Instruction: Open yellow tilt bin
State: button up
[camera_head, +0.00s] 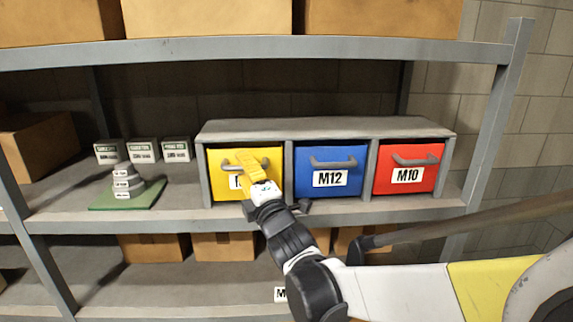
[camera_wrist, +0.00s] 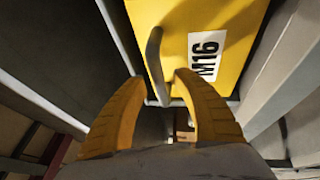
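The yellow tilt bin (camera_head: 217,184) is the left one of three bins in a grey frame on the middle shelf. Its front looks shut, level with the others. Its grey bar handle (camera_head: 232,163) and label are partly hidden by my gripper (camera_head: 246,158). In the wrist view the yellow front (camera_wrist: 178,30) carries a white M16 label. My gripper (camera_wrist: 160,77) is open there, with its two yellow fingers apart. The grey handle (camera_wrist: 153,55) shows between the fingertips. I cannot tell whether a finger touches it.
The blue M12 bin (camera_head: 315,161) and red M10 bin (camera_head: 400,178) sit to the right, both shut. Small labelled boxes (camera_head: 143,150) and a stack on a green mat (camera_head: 105,204) stand to the left. Shelf uprights (camera_head: 490,130) and the upper shelf edge (camera_head: 250,48) bound the space.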

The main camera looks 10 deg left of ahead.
jog(key=shift+w+a, duration=0.15)
grip_shut()
